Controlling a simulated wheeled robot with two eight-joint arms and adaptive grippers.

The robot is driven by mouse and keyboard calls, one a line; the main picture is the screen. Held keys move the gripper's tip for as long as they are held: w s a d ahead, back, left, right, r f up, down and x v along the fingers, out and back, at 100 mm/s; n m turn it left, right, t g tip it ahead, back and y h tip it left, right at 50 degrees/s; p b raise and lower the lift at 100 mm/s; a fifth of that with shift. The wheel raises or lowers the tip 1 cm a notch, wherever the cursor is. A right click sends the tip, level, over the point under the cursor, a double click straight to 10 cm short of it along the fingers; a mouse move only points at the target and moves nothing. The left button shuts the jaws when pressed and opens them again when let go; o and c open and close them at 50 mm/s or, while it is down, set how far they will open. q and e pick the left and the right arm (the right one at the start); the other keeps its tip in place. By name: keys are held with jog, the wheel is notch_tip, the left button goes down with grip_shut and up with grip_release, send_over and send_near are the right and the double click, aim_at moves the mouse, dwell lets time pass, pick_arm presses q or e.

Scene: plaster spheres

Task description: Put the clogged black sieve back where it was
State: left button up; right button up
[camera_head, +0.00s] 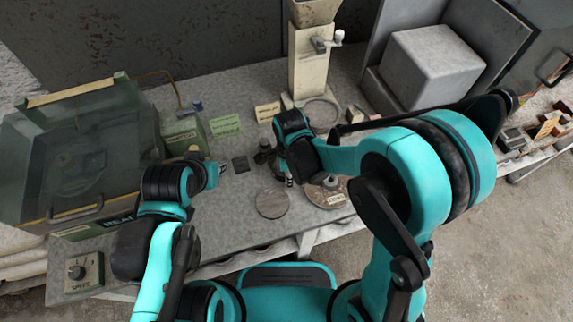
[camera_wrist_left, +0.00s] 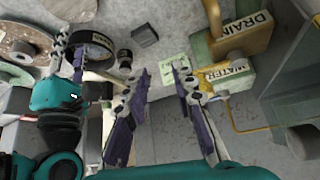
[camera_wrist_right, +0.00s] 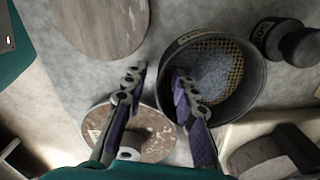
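The black sieve (camera_wrist_right: 262,88) is a round black-walled ring with a yellowish mesh partly covered by grey matter; it appears to stand on the grey bench. It also shows in the left wrist view (camera_wrist_left: 103,41), and in the head view my right arm mostly hides it. My right gripper (camera_wrist_right: 157,82) is open at the sieve's near wall, one finger outside and the other overlapping the rim; I cannot tell whether they touch. My left gripper (camera_wrist_left: 163,72) is open and empty, left of the sieve in the head view, above the bench.
A round disc (camera_head: 272,204) and another disc (camera_head: 338,201) carrying a grey ring lie at the front. A small black square (camera_head: 240,163) lies between my grippers. A glass-sided box (camera_head: 40,200) stands left, a cream column machine (camera_head: 308,65) behind, a grey block (camera_head: 432,65) back right.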

grip_shut()
jog(key=shift+r, duration=0.2)
